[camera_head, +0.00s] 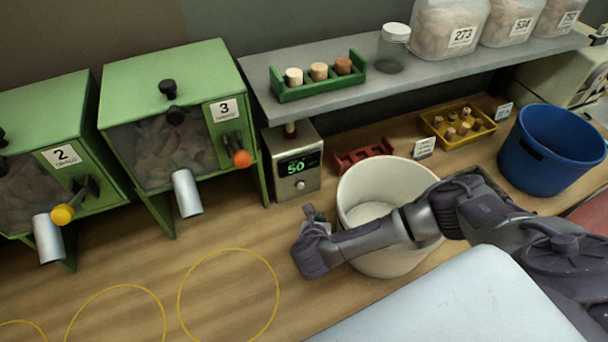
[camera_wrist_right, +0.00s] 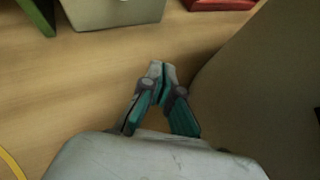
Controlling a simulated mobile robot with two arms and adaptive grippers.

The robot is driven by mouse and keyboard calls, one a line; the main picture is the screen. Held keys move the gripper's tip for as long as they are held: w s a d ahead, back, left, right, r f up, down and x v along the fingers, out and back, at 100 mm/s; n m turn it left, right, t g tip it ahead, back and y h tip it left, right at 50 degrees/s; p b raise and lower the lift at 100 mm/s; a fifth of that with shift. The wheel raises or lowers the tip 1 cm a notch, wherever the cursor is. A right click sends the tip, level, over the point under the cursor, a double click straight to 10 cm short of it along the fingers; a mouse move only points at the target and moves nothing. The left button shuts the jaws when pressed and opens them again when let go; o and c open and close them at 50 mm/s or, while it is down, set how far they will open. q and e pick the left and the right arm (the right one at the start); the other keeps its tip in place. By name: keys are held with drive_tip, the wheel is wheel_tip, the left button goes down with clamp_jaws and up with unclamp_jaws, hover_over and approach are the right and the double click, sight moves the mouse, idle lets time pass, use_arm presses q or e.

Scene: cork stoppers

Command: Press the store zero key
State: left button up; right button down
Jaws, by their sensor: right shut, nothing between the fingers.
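A small metal box (camera_head: 294,180) with a lit green display reading about 50 stands against the back, right of dispenser 3. A round pale key (camera_head: 300,185) sits on its front below the display; I cannot read any label on it. A cork-like piece (camera_head: 290,130) shows on top of the box. In the right wrist view only the lower front of the box (camera_wrist_right: 112,14) shows at the top edge. My right gripper (camera_head: 312,213) is shut and empty, in front of the box and apart from it; its fingertips (camera_wrist_right: 162,69) meet. My left gripper is out of view.
A white bucket (camera_head: 372,180) stands close right of my right gripper, under my forearm. Green dispensers (camera_head: 165,70) stand left. A red rack (camera_head: 362,155) lies behind the bucket, and a grey shelf (camera_head: 440,62) overhangs the back. The wooden counter between gripper and box is clear.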

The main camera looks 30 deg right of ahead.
sight(301, 186)
drive_tip(key=shift+v, duration=0.9)
drive_tip(key=shift+w+f, duration=0.25)
drive_tip(key=shift+w, duration=0.05)
drive_tip(key=w, duration=0.3)
drive_tip(key=shift+w+d, duration=0.15)
drive_tip(key=shift+d, duration=0.05)
drive_tip(key=shift+w, duration=1.15)
drive_tip(key=shift+w+d+f+b, duration=0.15)
drive_tip(key=shift+w+b, duration=0.3)
drive_tip(key=shift+w, duration=0.9)
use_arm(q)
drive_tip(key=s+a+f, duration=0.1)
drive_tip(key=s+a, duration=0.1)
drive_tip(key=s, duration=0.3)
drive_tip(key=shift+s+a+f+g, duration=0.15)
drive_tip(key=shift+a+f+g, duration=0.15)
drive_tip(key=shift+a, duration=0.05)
use_arm(e)
drive_tip(key=shift+w, duration=0.1)
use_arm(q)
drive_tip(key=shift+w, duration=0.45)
